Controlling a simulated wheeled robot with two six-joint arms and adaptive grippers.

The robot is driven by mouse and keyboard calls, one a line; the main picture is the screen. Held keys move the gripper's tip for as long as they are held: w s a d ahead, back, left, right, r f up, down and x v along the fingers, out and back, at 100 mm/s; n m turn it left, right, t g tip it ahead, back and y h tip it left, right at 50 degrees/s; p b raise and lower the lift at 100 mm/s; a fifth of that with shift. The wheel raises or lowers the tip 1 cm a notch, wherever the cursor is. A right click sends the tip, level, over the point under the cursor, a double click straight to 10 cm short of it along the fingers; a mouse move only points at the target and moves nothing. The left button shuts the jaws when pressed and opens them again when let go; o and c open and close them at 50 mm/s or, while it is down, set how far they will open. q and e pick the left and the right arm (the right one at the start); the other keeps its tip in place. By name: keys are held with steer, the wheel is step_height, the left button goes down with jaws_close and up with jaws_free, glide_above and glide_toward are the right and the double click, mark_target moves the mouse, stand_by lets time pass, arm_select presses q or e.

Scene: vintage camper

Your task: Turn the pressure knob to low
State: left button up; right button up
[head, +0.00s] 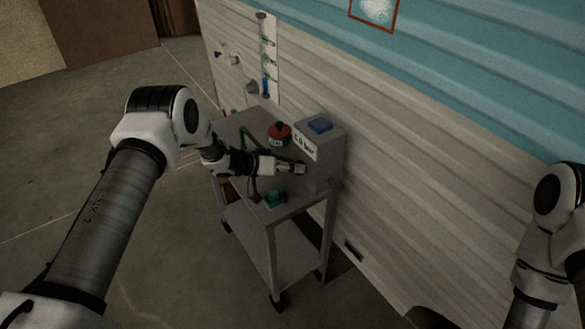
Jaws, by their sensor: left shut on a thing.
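A grey box (329,160) stands at the right end of the cart top. My left gripper (298,168) reaches the box's front face below the label and is shut on the pressure knob there. The fingers hide most of the knob, so its setting cannot be read. My right arm comes in at the right edge, and its gripper is out of view.
The grey two-shelf cart (245,207) stands against the panelled wall. A red round item (279,133) sits behind my left gripper and a small teal item (274,198) in front. A tube with blue at its base (265,85) is on the wall. The floor at left is clear.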

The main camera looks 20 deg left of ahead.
arm_select(q)
steer(key=o, duration=1.1)
steer(key=shift+o, duration=0.2)
steer(key=v, duration=1.2)
